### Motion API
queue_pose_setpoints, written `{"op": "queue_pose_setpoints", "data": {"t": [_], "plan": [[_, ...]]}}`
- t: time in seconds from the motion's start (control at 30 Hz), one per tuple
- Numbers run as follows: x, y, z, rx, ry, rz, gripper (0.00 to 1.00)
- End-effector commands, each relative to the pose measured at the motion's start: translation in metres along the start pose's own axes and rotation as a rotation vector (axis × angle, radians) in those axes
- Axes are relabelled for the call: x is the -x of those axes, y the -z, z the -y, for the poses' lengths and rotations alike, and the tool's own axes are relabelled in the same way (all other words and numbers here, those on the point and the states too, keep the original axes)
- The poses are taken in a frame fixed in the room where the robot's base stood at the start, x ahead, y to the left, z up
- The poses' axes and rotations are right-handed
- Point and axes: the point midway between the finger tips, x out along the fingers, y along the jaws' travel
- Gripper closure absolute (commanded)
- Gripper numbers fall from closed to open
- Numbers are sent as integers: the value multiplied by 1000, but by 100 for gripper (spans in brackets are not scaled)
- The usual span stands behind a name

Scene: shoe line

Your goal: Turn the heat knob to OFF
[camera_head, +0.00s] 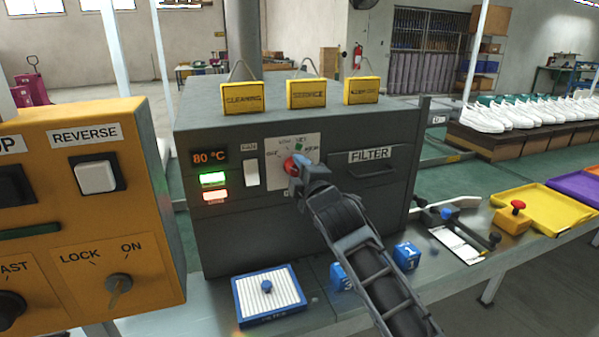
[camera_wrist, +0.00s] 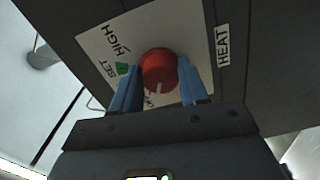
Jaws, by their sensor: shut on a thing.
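The red heat knob (camera_head: 291,165) is on a white dial plate on the front of the grey machine. The wrist view shows it (camera_wrist: 159,68) between the two blue fingers of my gripper (camera_wrist: 157,82), which is shut on it. A pale line on the knob points down in that view, towards a small label (camera_wrist: 150,100) that is partly hidden and hard to read. The HIGH and SET labels are on the left, with a green mark (camera_wrist: 122,68) beside SET. The head view shows my gripper (camera_head: 294,168) at the knob, partly covering the dial.
Left of the dial are a white switch (camera_head: 251,172) and an 80 °C display (camera_head: 209,156). A FILTER drawer (camera_head: 377,172) is on the right. An orange control box (camera_head: 80,220) stands close at left. A blue-framed filter (camera_head: 269,294) and blue blocks (camera_head: 406,256) lie in front.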

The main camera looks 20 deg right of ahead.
Motion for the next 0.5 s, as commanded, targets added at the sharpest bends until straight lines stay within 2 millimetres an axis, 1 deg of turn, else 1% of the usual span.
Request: {"op": "queue_pose_setpoints", "data": {"t": [0.07,0.1,0.33,0.5], "plan": [[0,1,1,1,2,-1,87],[0,1,1,1,2,-1,52],[0,0,1,0,1,0,31],[0,0,0,0,1,0,31]]}}
